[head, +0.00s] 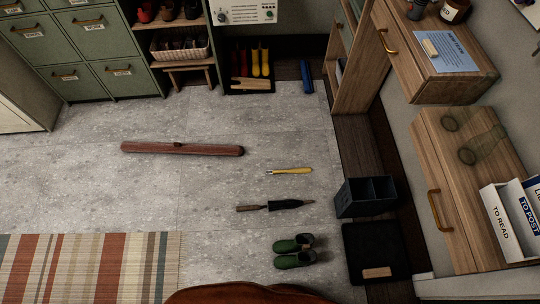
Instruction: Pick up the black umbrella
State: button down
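The black umbrella (284,205) lies folded on the grey speckled floor, right of the middle in the head view. It looks dark, with a brown handle (248,208) at its left end and a pale tip at its right end. It lies nearly level across the picture, and nothing covers it. My gripper is not in view.
A slim yellow item (290,171) lies just above the umbrella, and green shoes (295,259) stand below it. A dark divided bin (345,199) stands to the right. A long brown roll (182,148) lies further left. A striped rug (90,268) covers the lower left.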

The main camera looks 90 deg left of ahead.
aim_at(272, 205)
jog(key=u, duration=2.9)
jog(key=k, duration=0.35)
jog(key=u, duration=0.85)
jog(key=i, duration=0.2)
